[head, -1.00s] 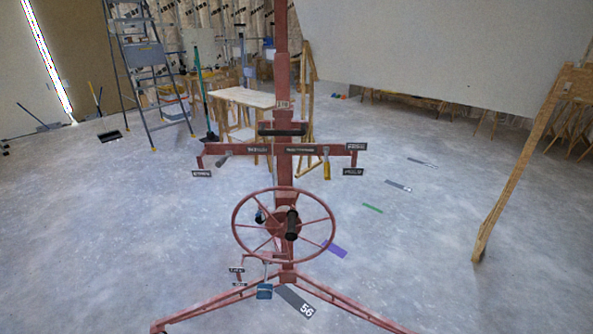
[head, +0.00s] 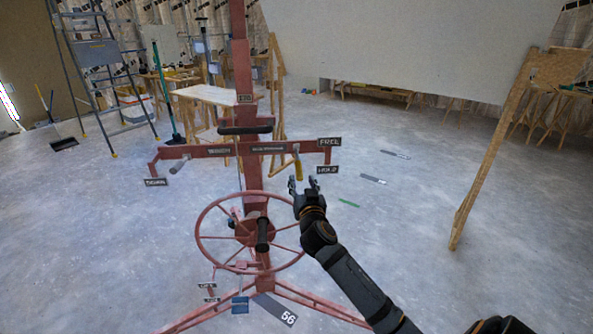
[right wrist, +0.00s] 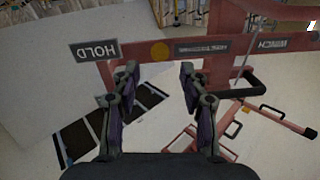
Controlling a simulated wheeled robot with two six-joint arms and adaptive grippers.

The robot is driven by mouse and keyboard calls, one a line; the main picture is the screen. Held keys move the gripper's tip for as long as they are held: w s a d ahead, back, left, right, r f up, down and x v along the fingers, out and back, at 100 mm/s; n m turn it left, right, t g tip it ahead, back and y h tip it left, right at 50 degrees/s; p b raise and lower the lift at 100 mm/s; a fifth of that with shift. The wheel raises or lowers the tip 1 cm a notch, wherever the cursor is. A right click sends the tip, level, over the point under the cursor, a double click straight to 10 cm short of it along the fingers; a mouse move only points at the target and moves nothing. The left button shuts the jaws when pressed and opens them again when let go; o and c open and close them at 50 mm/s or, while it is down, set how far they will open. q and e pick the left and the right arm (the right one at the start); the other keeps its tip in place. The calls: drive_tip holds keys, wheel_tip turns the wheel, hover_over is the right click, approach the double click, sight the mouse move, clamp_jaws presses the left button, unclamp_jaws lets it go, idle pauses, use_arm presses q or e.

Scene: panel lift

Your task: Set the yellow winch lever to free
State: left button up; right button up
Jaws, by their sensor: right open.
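My right gripper (head: 303,184) is open just below the lever's lower end and appears empty. In the right wrist view, a yellow disc (right wrist: 160,51), apparently the lever seen end-on, lies beyond the gap between the open fingers (right wrist: 158,75). The HOLD plate (right wrist: 95,51) reads upside down there. Contact with the lever cannot be told. My left gripper is not in view.
The red lift's handwheel (head: 250,197) stands left of my right gripper, with its mast (head: 242,75) behind. A second lever (head: 180,163) is on the crossbar's left. A wooden post (head: 490,150) stands at right.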

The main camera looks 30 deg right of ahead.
sight(300, 175)
drive_tip(key=p+x, duration=0.1)
drive_tip(key=x, duration=0.6)
drive_tip(key=shift+s, duration=0.1)
clamp_jaws()
